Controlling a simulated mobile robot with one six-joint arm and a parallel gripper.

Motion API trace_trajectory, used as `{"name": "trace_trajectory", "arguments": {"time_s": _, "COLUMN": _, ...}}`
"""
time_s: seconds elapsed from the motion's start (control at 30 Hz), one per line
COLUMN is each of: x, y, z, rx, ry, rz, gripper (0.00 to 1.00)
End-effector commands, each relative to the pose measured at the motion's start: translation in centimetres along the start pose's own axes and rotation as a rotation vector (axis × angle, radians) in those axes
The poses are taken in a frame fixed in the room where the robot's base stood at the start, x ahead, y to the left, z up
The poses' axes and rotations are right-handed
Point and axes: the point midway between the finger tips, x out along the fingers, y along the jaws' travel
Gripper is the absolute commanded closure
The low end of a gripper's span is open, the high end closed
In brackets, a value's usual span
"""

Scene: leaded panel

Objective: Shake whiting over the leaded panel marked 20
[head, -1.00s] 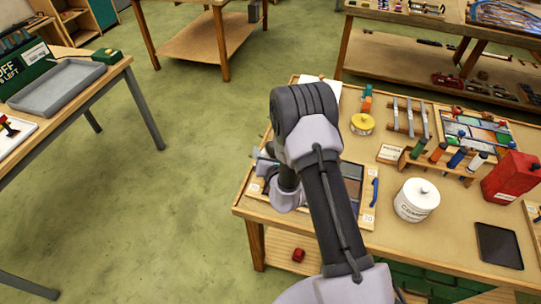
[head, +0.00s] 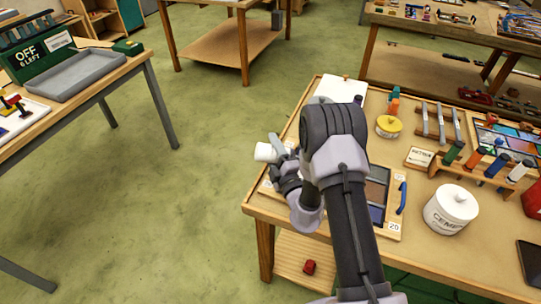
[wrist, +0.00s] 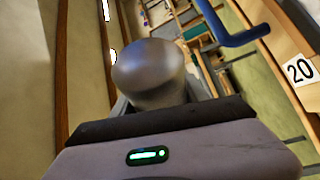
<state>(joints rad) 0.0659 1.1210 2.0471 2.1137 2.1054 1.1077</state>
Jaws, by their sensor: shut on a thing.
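The leaded panel marked 20 (head: 377,190) lies on the wooden bench, partly hidden behind my arm. Its visible part has dark and blue panes, a blue handle (head: 402,198) at its right and a "20" label (head: 394,226) at its near corner. The label also shows at the right of the wrist view (wrist: 299,70). My gripper (head: 279,150) is shut on a white cylinder (head: 264,152), which looks like the whiting shaker. It is tilted sideways, left of the panel in the picture. Its rounded grey end (wrist: 150,72) fills the middle of the wrist view.
A white lidded canister (head: 450,210) stands right of the panel. A rack of coloured-handled tools (head: 485,168) and a yellow spool (head: 389,126) are behind it. Another table with a grey tray (head: 72,75) stands at left. Green floor between them is clear.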

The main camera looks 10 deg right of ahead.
Motion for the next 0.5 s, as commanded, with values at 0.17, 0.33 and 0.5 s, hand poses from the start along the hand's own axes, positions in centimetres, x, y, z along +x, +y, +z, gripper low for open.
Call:
{"name": "trace_trajectory", "arguments": {"time_s": 0.17, "x": -1.5, "y": 0.5, "z": 1.5, "rx": -0.004, "ry": -0.003, "rz": 0.001, "gripper": 1.00}}
{"name": "trace_trajectory", "arguments": {"time_s": 0.33, "x": -3.0, "y": 1.1, "z": 2.9, "rx": -0.006, "ry": -0.003, "rz": 0.001, "gripper": 1.00}}
{"name": "trace_trajectory", "arguments": {"time_s": 0.5, "x": -4.6, "y": 1.6, "z": 4.3, "rx": -0.007, "ry": -0.003, "rz": 0.000, "gripper": 1.00}}
